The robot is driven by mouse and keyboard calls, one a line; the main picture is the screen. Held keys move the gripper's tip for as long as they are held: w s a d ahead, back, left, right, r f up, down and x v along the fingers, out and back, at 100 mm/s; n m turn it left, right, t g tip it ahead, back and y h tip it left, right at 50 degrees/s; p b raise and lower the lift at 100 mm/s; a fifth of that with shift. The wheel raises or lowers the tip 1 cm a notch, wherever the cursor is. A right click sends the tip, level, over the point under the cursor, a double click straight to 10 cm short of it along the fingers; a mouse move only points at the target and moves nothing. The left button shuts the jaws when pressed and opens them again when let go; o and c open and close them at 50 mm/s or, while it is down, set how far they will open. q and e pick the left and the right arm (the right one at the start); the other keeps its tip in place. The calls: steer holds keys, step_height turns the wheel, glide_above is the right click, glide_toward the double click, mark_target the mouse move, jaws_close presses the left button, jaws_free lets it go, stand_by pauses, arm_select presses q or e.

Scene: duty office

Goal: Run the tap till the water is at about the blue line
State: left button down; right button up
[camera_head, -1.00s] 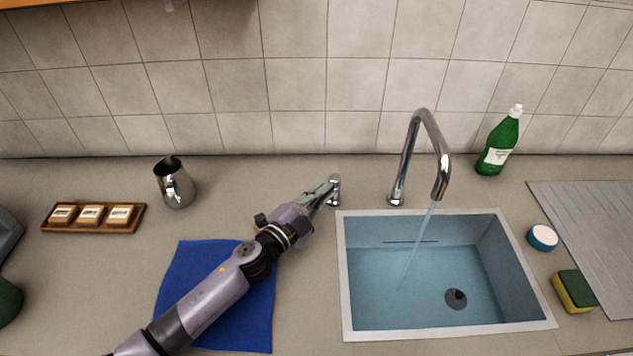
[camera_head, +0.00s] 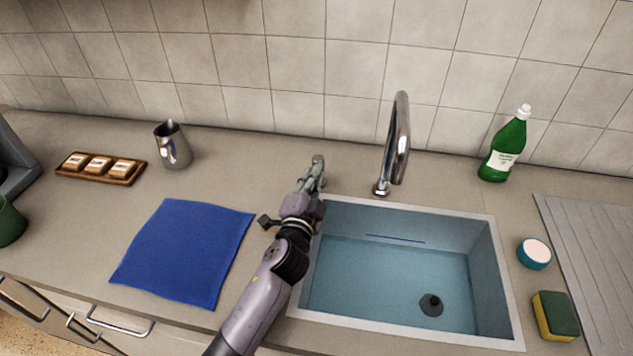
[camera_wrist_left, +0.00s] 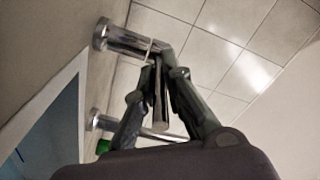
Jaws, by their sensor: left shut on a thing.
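The chrome spout (camera_head: 398,140) stands behind the sink (camera_head: 505,290), with no water stream visible below it. Water (camera_head: 390,280) lies in the sink. The short blue line (camera_head: 395,238) is on the sink's back wall, and the water's edge there looks close to it, slightly below. The tap handle (camera_head: 318,162) stands left of the spout, mostly hidden by my left gripper (camera_head: 312,178). In the left wrist view, my left gripper (camera_wrist_left: 161,95) is shut on the handle's chrome lever (camera_wrist_left: 160,115). My right gripper is not in view.
A blue cloth (camera_head: 185,252) lies left of my arm. A metal jug (camera_head: 174,148) and a wooden tray (camera_head: 130,180) stand further left. A green bottle (camera_head: 503,148), a round tub (camera_head: 534,253) and a sponge (camera_head: 555,316) are right of the sink.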

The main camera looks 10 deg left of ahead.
arm_select(q)
steer(key=c, duration=2.1)
jaws_free()
steer(key=o, duration=0.4)
steer(key=shift+d, duration=0.15)
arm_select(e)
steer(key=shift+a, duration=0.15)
arm_select(q)
steer(key=shift+s, duration=0.1)
steer(key=s, duration=1.1)
steer(key=shift+s+a, duration=0.3)
steer(key=shift+s, duration=0.1)
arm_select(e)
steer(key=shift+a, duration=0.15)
